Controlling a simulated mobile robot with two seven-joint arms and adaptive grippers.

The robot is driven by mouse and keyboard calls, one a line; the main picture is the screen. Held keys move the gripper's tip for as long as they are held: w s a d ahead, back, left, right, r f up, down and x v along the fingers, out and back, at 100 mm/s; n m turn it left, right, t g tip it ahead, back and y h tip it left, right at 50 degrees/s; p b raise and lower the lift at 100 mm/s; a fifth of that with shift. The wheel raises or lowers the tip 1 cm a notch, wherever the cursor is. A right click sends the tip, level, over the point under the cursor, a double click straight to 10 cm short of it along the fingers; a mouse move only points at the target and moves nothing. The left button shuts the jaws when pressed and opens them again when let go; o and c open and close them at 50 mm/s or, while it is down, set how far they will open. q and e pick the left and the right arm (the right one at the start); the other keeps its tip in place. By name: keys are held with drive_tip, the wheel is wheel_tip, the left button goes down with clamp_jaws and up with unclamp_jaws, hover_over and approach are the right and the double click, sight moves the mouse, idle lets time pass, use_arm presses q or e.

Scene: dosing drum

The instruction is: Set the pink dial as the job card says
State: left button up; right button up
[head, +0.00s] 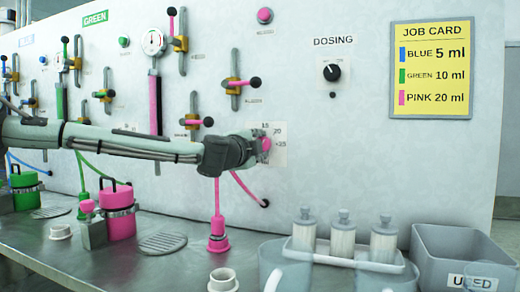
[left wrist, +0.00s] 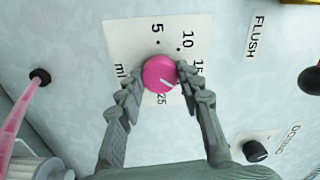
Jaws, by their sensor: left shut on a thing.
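The pink dial (left wrist: 159,74) sits on a white scale plate (left wrist: 125,40) on the wall panel. My left gripper (left wrist: 160,78) is shut on the dial, one finger on each side. In the left wrist view the dial's white line points to the lower right, between the 15 and the 25; the fingers hide the marks there. In the head view the dial (head: 266,144) shows at the tip of my left gripper (head: 258,146). The yellow job card (head: 432,110) reads blue 5 ml, green 10 ml, pink 20 ml. My right gripper is not in view.
A black dosing knob (head: 332,72) is on the panel to the right. On the bench stand a syringe tray (head: 345,258) and a grey USED bin (head: 450,250). Several levers and gauges lie left, behind my arm.

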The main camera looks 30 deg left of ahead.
use_arm(q)
drive_tip(key=shift+m, duration=0.8)
drive_tip(key=o, duration=1.1)
drive_tip(key=shift+o, duration=0.2)
drive_tip(key=v, duration=1.2)
